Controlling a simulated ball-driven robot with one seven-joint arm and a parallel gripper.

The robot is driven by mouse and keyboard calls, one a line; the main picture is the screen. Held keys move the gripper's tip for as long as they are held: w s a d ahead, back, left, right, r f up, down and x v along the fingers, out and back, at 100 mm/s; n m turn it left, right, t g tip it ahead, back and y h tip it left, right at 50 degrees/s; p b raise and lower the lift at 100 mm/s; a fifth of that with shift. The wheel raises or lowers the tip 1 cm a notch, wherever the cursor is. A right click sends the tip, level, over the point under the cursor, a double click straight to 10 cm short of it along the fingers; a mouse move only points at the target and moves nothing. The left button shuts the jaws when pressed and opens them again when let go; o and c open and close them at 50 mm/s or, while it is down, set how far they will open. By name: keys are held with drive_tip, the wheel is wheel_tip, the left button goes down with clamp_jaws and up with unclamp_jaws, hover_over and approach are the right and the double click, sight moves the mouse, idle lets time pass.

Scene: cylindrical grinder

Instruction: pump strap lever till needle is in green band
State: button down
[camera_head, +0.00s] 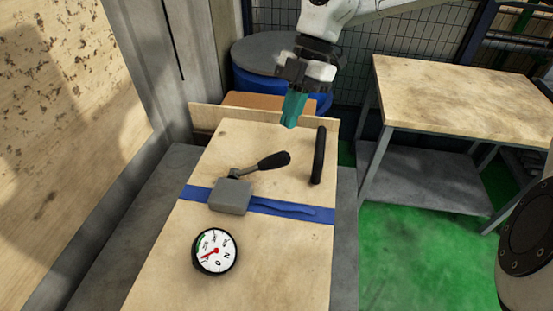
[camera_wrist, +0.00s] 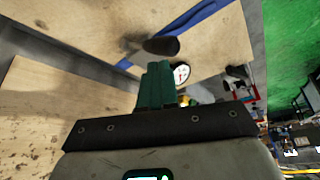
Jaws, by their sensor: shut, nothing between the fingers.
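The strap lever (camera_head: 262,165) has a black knob and rises from a grey ratchet block (camera_head: 230,197) on the blue strap (camera_head: 285,208). In the wrist view the knob (camera_wrist: 162,46) shows just beyond my fingertips. The round white gauge (camera_head: 216,250) lies on the board in front of the block. Its red needle points to the lower left; a green band shows at the dial's left edge, and the needle looks outside it. My gripper (camera_head: 290,122), with teal fingers, is shut and empty, above and behind the knob, apart from it. The gauge also shows in the wrist view (camera_wrist: 181,75).
A black upright handle (camera_head: 319,155) stands on the wooden board (camera_head: 270,262), right of the lever. A raised wooden edge (camera_head: 225,113) runs along the board's back. A blue drum (camera_head: 250,83) stands behind, and a wooden-topped table (camera_head: 470,95) at right.

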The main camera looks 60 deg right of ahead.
sight(259, 166)
drive_tip(key=shift+f, duration=0.1)
drive_tip(key=b+x, duration=0.5)
drive_tip(key=x, duration=0.2)
idle(0.4)
